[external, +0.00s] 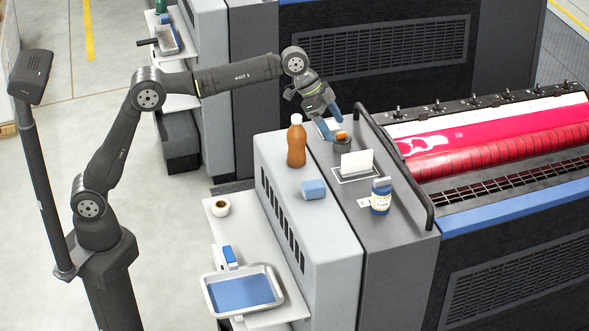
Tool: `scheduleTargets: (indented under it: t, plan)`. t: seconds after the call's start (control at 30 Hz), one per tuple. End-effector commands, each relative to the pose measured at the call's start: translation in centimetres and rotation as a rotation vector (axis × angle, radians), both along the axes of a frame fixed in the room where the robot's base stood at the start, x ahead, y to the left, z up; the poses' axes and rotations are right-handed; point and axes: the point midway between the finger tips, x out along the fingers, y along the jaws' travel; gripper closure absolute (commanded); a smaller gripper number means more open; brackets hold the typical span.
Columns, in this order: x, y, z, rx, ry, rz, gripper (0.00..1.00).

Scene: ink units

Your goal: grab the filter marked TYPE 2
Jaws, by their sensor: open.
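My gripper (329,122) is open, with its blue fingers pointing down over the top of the grey press unit. Just below and right of the fingertips is a small dark cylindrical piece (342,146) with an orange part on top. I cannot tell whether the fingers touch it. A small pale patch shows between the fingers, too small to make out. I cannot read a TYPE 2 mark on anything, so I cannot tell which thing is the filter.
A brown bottle (296,143), a blue block (313,189), a white upright card (357,163) and a blue labelled jar (381,198) stand nearby. A black rail (398,168) borders the rollers. A lower shelf holds a tape roll (220,206) and a metal tray (207,296).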

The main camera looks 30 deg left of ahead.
Motion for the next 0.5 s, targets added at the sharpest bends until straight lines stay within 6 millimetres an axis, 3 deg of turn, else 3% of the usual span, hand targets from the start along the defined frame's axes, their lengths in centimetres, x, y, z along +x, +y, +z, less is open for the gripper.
scheduleTargets:
  t: [0.03,0.1,0.2,0.37,0.5]
  plan:
    - [-0.4,-2.0,-0.7,-0.003,-0.002,-0.033,0.24]
    - [-0.9,-4.1,-1.2,-0.008,-0.004,-0.072,0.24]
    - [-1.5,-6.2,-1.9,-0.013,-0.008,-0.115,0.24]
    - [-2.0,-7.7,-2.5,-0.018,-0.012,-0.144,0.24]
    - [-2.1,-8.7,-4.1,-0.016,-0.01,-0.148,0.24]
